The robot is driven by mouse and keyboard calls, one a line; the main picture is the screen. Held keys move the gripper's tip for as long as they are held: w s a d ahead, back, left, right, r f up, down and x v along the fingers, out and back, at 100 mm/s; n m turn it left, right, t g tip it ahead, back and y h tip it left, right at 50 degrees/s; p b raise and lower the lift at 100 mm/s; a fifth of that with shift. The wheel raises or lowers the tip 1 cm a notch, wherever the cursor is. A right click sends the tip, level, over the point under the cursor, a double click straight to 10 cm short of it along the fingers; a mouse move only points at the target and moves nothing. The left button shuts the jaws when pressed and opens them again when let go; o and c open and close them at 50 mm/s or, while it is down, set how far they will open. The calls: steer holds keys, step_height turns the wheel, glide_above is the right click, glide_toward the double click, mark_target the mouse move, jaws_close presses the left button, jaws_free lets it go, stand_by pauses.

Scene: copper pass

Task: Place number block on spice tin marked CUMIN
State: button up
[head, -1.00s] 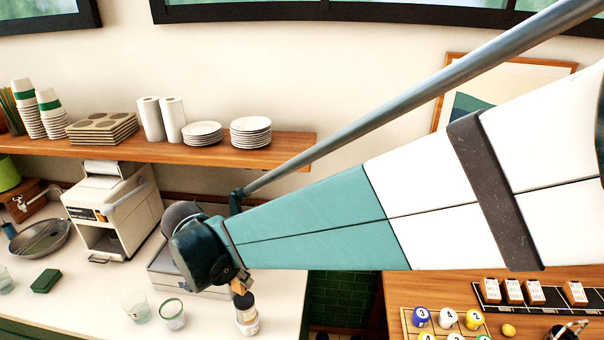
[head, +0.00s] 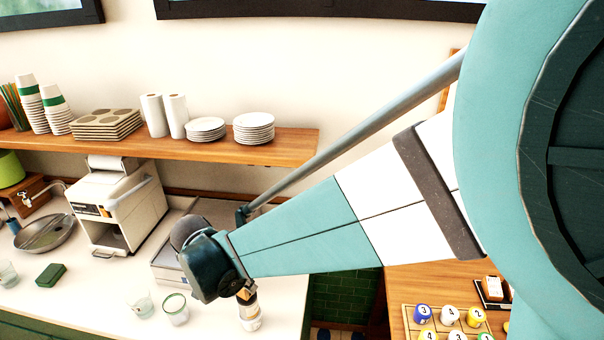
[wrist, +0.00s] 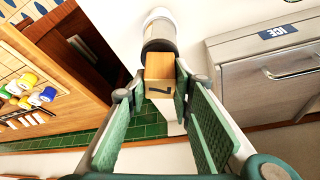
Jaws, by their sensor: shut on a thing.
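A small wooden block (wrist: 159,72) with a dark numeral on its face is between my fingertips. My gripper (wrist: 161,86) is shut on it; in the head view my gripper (head: 245,291) is at the end of the teal arm. Right beyond the block in the wrist view is a jar-like tin with a dark top and pale body (wrist: 158,22). In the head view this tin (head: 250,322) stands on the white counter, directly under my gripper. I cannot read its label or tell whether the block touches its top.
A grey box marked ICE (wrist: 270,75) is close to the right in the wrist view.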

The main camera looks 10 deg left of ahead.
steer(key=shift+f, duration=0.15)
steer(key=o, duration=0.9)
steer(key=shift+r, duration=0.2)
steer(key=shift+v, duration=5.95)
